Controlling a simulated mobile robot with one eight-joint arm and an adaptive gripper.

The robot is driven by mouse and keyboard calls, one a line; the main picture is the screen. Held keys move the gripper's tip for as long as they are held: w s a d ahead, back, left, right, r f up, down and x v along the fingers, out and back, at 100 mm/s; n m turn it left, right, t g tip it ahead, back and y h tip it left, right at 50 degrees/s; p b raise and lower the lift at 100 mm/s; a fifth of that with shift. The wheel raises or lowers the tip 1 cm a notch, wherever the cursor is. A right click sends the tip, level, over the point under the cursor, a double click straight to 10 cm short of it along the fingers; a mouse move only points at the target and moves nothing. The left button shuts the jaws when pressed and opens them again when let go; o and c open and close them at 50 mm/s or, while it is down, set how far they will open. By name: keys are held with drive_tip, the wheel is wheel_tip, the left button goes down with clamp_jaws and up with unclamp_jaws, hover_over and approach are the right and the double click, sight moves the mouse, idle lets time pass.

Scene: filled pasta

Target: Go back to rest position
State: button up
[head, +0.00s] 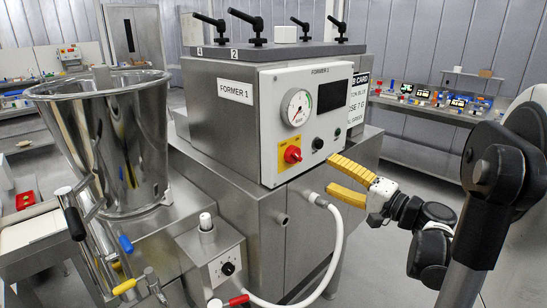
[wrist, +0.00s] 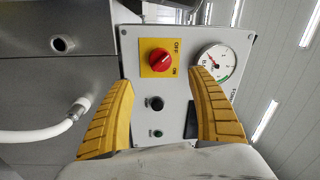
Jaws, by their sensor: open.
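My gripper (head: 349,182) is at the right of the machine in the head view, its two yellow fingers spread apart with nothing between them. The fingers point left, toward the front of the machine labelled FORMER 1 (head: 236,91). In the wrist view my gripper (wrist: 165,85) is open, and the white control panel (wrist: 178,80) lies beyond the fingers. The panel carries a red rotary switch on a yellow plate (wrist: 161,58), a pressure gauge (wrist: 217,60) and a black knob (wrist: 154,103). No finger clearly touches the panel.
A white hose (head: 338,240) curves down from the machine's front below my gripper. A large steel hopper (head: 109,130) stands at the left, with coloured-handled valves. Benches with small items (head: 440,105) line the back right wall. Open floor shows (head: 375,245) right of the machine.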

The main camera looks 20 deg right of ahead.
drive_tip(key=s+a+f+n+g, duration=0.15)
drive_tip(key=a+f+g, duration=0.25)
drive_tip(key=a, duration=0.5)
drive_tip(key=s+a+f+n+g, duration=0.1)
drive_tip(key=a+f+n+g, duration=0.25)
drive_tip(key=a, duration=0.55)
drive_tip(key=s+a+f+n+g+h, duration=0.1)
drive_tip(key=s+a+f+n+h, duration=0.1)
drive_tip(key=s, duration=0.4)
drive_tip(key=s+a+f+n+g+h+b, duration=0.1)
drive_tip(key=s+a+f+n+g+h, duration=0.1)
drive_tip(key=s, duration=0.5)
drive_tip(key=f+n+h, duration=0.1)
drive_tip(key=n+h, duration=0.1)
drive_tip(key=shift+a+f+n, duration=0.2)
drive_tip(key=shift+f+n, duration=0.1)
drive_tip(key=shift+f, duration=0.05)
